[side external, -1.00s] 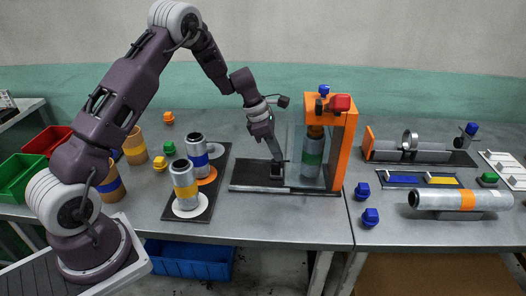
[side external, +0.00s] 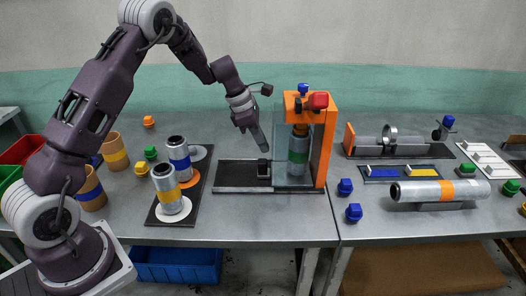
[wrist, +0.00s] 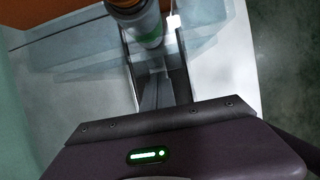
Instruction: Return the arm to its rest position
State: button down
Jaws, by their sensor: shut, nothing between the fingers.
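My gripper (side external: 262,146) is shut and empty. In the side external view it points down just above a small black block (side external: 264,168) on the black base plate (side external: 235,176) of the orange winder (side external: 323,150). I cannot tell whether the fingertips touch the block. In the wrist view the closed fingers (wrist: 160,92) lie below a grey canister with a green band (wrist: 146,28). That canister (side external: 298,153) stands upright inside the winder behind clear panels. My arm reaches over from the left.
Two silver canisters, yellow-banded (side external: 169,190) and blue-banded (side external: 179,158), stand on a dark tray (side external: 160,213) left of the winder. Blue caps (side external: 345,187) lie to its right. An orange-banded cylinder (side external: 440,191) lies on a rest. A red knob (side external: 318,100) tops the winder.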

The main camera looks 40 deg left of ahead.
jog(key=a+v, duration=0.1)
jog(key=v, duration=0.6)
jog(key=s+d+r+m, duration=1)
jog(key=s+r+m, duration=0.1)
jog(key=s+r, duration=0.25)
jog(key=s+d+m+t+y, duration=0.2)
jog(key=s+d+m+y, duration=0.1)
jog(key=s+m, duration=1.3)
jog(key=s, duration=0.5)
jog(key=shift+s+f, duration=0.2)
jog(key=shift+f, duration=0.05)
